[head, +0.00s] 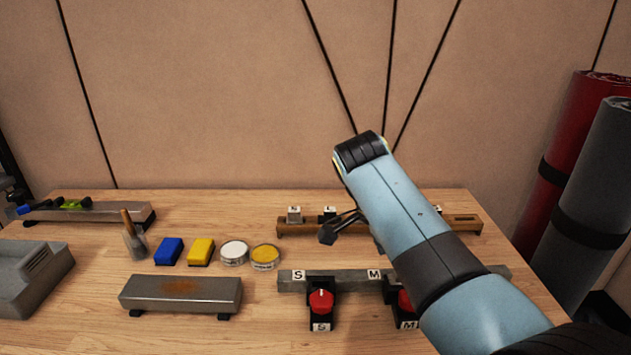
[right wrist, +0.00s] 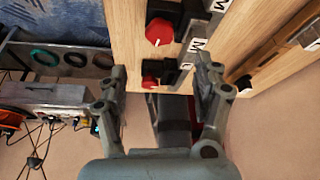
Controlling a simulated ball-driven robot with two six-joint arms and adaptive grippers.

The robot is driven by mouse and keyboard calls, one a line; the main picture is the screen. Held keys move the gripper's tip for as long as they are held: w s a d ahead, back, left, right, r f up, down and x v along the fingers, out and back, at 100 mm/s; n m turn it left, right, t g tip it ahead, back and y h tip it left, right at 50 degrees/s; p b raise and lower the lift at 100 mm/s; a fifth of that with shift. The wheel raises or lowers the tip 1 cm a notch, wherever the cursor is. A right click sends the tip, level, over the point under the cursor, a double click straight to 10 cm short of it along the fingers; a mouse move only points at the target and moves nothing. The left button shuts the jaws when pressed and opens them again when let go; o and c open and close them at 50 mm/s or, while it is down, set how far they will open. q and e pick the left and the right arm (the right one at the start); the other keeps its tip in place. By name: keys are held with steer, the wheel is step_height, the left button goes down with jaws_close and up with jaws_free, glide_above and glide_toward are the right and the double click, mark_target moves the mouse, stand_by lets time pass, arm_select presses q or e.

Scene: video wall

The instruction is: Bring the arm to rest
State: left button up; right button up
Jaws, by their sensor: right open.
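My right arm reaches in from the lower right in the head view, over the right part of the wooden workbench (head: 90,335). My right gripper (head: 340,228) shows only partly there, as dark fingers left of the wrist, above the bench; the arm hides the rest. In the right wrist view my right gripper (right wrist: 161,70) is open, its two fingers apart with nothing held between them. My left gripper is not in view.
A metal rail (head: 347,283) with red knobs (head: 321,301) lies below the arm. A wooden rack (head: 290,229) stands behind it. Yellow and blue blocks (head: 169,251), tins (head: 234,252) and a rusty bar (head: 182,290) are to the left. Rolled mats (head: 598,180) stand at the right.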

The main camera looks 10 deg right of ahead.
steer(key=s+d+f+n+t+y, duration=0.1)
steer(key=s+d+n+t+y, duration=0.2)
steer(key=s+n, duration=1.3)
steer(key=s+a+r+n+t, duration=0.1)
steer(key=s+r+n, duration=0.3)
steer(key=s, duration=0.7)
step_height(320, 180, down, 33)
steer(key=s+d+m+g+b, duration=0.1)
steer(key=d+g+b, duration=0.1)
steer(key=b, duration=0.7)
steer(key=s+f+b, duration=0.3)
steer(key=s+f, duration=0.6)
steer(key=f, duration=0.3)
steer(key=s+d+f+g+b, duration=0.1)
steer(key=s+f+b, duration=0.3)
steer(key=s+f, duration=0.6)
step_height(320, 180, down, 3)
steer(key=shift+r+y, duration=0.2)
steer(key=shift+y, duration=0.1)
steer(key=shift+d, duration=0.1)
